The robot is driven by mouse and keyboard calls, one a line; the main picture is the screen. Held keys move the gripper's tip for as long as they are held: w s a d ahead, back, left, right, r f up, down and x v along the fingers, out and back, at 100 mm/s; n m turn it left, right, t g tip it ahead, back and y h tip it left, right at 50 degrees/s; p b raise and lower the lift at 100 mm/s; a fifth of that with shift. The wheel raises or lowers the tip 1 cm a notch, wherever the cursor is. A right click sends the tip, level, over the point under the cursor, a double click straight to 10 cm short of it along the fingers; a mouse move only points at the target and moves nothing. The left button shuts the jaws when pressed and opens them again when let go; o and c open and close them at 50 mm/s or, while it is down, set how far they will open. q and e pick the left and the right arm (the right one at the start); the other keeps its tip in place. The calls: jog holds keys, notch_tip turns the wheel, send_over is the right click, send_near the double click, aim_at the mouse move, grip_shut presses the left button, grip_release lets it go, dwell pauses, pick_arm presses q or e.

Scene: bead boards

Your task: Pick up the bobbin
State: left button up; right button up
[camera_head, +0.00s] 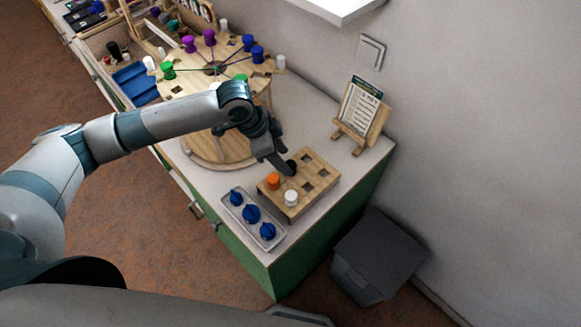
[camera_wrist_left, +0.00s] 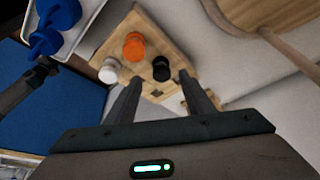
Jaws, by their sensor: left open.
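A wooden board with square holes (camera_head: 318,182) holds an orange bobbin (camera_head: 273,180), a white bobbin (camera_head: 291,198) and a black bobbin (camera_head: 290,167). In the left wrist view the orange bobbin (camera_wrist_left: 134,46), white bobbin (camera_wrist_left: 109,70) and black bobbin (camera_wrist_left: 161,68) stand on the board (camera_wrist_left: 150,28). My left gripper (camera_head: 283,164) is over the board at the black bobbin and partly hides it in the head view. In the left wrist view its fingers (camera_wrist_left: 160,77) are apart, with the black bobbin just beyond the gap between the tips. Contact cannot be told. My right gripper is out of view.
A pale tray (camera_head: 278,240) with three blue bobbins (camera_head: 251,213) lies beside the board near the front edge. A round wooden stand with colored bobbins (camera_head: 200,75) is behind. A card on a wooden easel (camera_head: 361,112) stands by the wall. A grey bin (camera_head: 375,255) is on the floor.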

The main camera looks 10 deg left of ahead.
aim_at(290, 164)
pick_arm(q)
jog(key=shift+w+d+f+p, duration=0.1)
jog(key=shift+d+f+p, duration=0.15)
jog(key=shift+f+p, duration=0.25)
jog(key=p+x, duration=0.2)
jog(key=x, duration=0.1)
jog(key=shift+w+d+f, duration=0.2)
jog(key=shift+f, duration=0.25)
jog(key=c, duration=1.1)
